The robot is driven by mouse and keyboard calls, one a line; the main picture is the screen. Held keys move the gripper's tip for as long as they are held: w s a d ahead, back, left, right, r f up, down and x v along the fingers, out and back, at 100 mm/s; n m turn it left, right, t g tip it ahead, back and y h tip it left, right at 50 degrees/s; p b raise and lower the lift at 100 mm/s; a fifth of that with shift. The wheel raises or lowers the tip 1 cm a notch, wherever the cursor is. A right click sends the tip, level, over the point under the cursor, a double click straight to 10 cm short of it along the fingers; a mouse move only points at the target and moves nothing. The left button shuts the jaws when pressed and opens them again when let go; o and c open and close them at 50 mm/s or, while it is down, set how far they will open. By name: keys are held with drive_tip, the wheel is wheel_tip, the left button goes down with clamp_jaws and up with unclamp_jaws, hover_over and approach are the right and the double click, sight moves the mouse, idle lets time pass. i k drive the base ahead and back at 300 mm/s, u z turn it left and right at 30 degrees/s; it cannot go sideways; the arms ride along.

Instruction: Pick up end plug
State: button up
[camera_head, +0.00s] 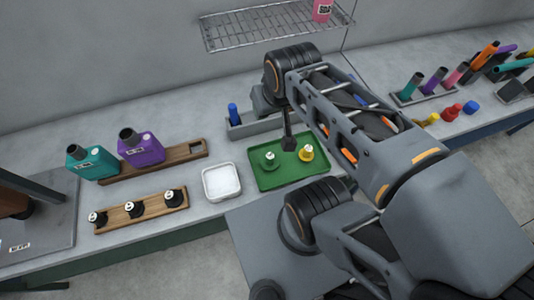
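On a green tray (262,178) at the middle of the bench are two small plug-like parts with pale tops, a green one (270,160) and a yellow one (306,153). I cannot tell which part is the end plug. My gripper (289,144) points down over the tray, between the green and the yellow part and close to both. Its fingertips are small and dark, so I cannot tell whether they are open or shut, or whether they touch anything.
A white dish (222,195) stands left of the tray. Further left are a wooden rack (112,220) with black-capped parts, and teal (92,162) and purple (140,146) bottles. A grey bin (246,128) holds a blue cylinder (233,113). A wire shelf (275,25) hangs above.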

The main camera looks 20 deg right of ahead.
sight(269, 162)
drive_tip(key=k, duration=0.5)
drive_tip(key=u, duration=3.3)
drive_tip(key=k, duration=1.2)
drive_tip(key=z, duration=0.9)
drive_tip(key=i, duration=0.5)
drive_tip(key=z, duration=0.05)
